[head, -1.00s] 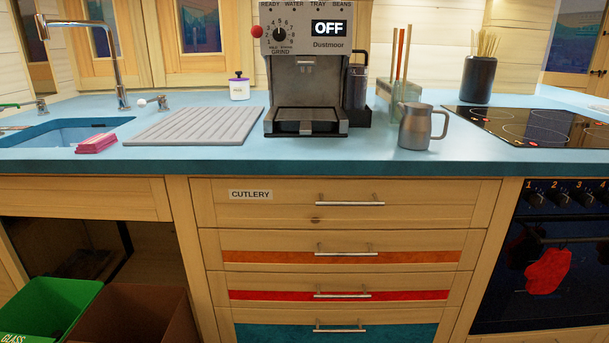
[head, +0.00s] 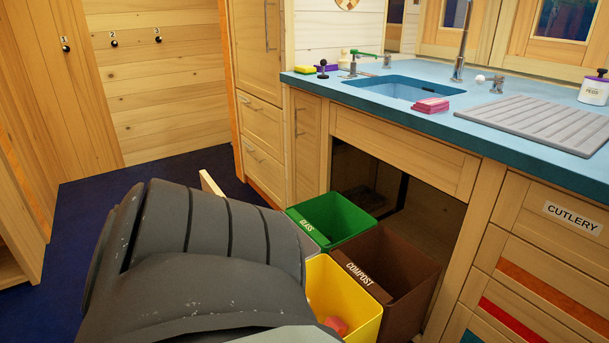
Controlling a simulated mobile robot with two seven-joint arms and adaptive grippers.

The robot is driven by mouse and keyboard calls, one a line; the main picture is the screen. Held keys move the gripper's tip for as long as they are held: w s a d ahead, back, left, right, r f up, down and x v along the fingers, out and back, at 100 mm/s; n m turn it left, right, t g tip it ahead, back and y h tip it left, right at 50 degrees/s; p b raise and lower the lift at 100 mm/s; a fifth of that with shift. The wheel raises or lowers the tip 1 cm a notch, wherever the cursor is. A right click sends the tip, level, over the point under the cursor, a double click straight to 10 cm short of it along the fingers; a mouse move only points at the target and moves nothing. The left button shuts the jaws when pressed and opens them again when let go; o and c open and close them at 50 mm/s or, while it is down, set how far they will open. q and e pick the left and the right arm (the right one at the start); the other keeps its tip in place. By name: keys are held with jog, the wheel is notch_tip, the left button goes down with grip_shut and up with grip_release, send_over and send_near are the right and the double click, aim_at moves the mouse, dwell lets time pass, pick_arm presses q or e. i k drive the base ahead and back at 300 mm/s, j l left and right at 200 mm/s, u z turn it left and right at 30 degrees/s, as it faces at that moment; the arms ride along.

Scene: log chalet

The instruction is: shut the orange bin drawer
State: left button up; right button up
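The bin drawer stands pulled out from the opening under the sink. It carries a green bin (head: 345,212) marked GLASS, a brown bin (head: 413,262) marked COMPOST and a yellow bin (head: 362,312) in front with a reddish item (head: 335,325) inside. A pale wooden edge (head: 212,188) shows behind my arm and may be the drawer's front panel; I see no orange on it. My large dark grey arm link fills the lower left and hides most of the drawer's near side. Neither gripper is in view.
The blue worktop (head: 440,119) with the sink (head: 400,88) runs above the opening. The CUTLERY drawer (head: 545,222) and the orange-striped drawer (head: 537,285) at right look shut. Dark blue floor (head: 150,177) is clear at the left. Tall wooden cupboards (head: 258,50) stand behind.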

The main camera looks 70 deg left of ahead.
aim_at(381, 284)
jog(key=u, duration=1.3)
jog(key=k+j, duration=0.05)
